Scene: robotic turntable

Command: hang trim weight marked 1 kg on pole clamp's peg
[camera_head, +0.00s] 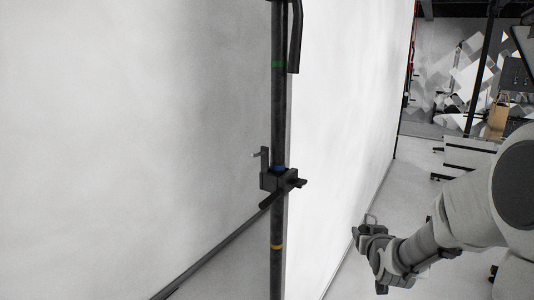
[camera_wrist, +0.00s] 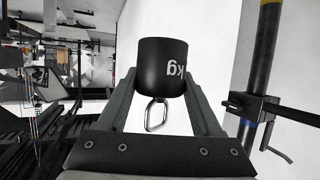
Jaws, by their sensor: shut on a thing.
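The trim weight (camera_wrist: 162,68) is a black cylinder with a metal loop (camera_wrist: 156,115). Its white "kg" shows upside down in the wrist view; the number is not visible. My gripper (camera_wrist: 165,85) is shut on the weight, one finger on each side. In the head view my gripper (camera_head: 376,250) is low and right of the pole, with the loop (camera_head: 371,219) pointing up. The pole clamp (camera_head: 278,180) sits on the dark upright pole (camera_head: 278,120), clear of the weight. The clamp (camera_wrist: 262,108) also shows right in the wrist view.
A slanting dark bar (camera_head: 215,252) runs from the clamp to the lower left. A large white wall (camera_head: 345,100) stands behind the pole. Dark equipment (camera_wrist: 60,130) fills the wrist view's left side.

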